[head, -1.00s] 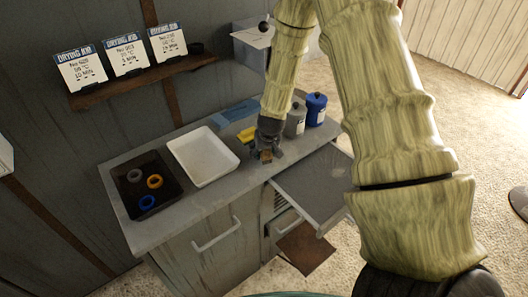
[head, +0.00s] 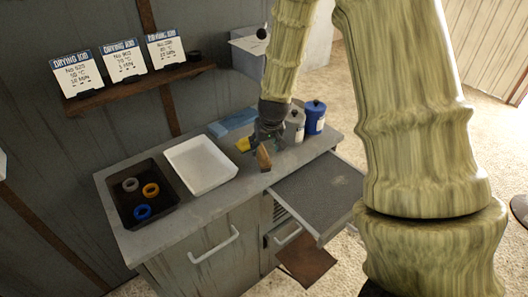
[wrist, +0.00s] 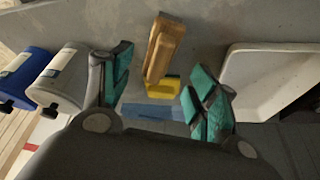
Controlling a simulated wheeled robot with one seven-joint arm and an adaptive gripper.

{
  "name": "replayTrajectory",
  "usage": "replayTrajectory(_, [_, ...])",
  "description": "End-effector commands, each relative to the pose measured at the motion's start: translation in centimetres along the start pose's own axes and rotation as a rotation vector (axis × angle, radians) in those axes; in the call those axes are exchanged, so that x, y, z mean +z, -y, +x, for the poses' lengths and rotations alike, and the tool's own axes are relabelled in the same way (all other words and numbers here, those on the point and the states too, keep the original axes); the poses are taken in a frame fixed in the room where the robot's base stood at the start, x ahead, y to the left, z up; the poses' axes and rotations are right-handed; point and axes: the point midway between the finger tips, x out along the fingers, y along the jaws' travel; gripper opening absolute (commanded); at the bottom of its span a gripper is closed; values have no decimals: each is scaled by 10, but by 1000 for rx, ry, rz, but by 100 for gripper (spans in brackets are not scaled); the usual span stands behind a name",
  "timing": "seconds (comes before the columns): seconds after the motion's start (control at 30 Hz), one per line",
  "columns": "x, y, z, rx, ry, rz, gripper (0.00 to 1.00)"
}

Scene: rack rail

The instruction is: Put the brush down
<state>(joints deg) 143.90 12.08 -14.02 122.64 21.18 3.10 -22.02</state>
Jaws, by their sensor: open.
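The brush, a wooden block-like piece (head: 264,157), shows below my gripper (head: 267,135) in the head view, close to the counter's front edge. In the wrist view the brush (wrist: 163,48) lies between the two spread fingers, with visible gaps on both sides. My gripper (wrist: 160,68) is open, its teal-padded fingers apart. I cannot tell whether the brush rests on the counter (head: 225,190), and its bristles are not clear.
A yellow object (head: 243,144) and blue slab (head: 232,122) lie behind the gripper. Grey (head: 295,125) and blue (head: 315,118) canisters stand right, a white tray (head: 201,184) left. A black tray (head: 126,213) holds rings. An open drawer (head: 318,195) juts out below.

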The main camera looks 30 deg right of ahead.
Motion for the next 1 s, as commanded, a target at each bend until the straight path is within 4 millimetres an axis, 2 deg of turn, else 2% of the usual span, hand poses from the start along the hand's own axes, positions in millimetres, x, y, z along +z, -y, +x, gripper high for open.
replayTrajectory(0.33, [0, 0, -25, 0, -2, 0, 60])
replayTrajectory(1.0, [0, 0, -28, 0, 0, 0, 60])
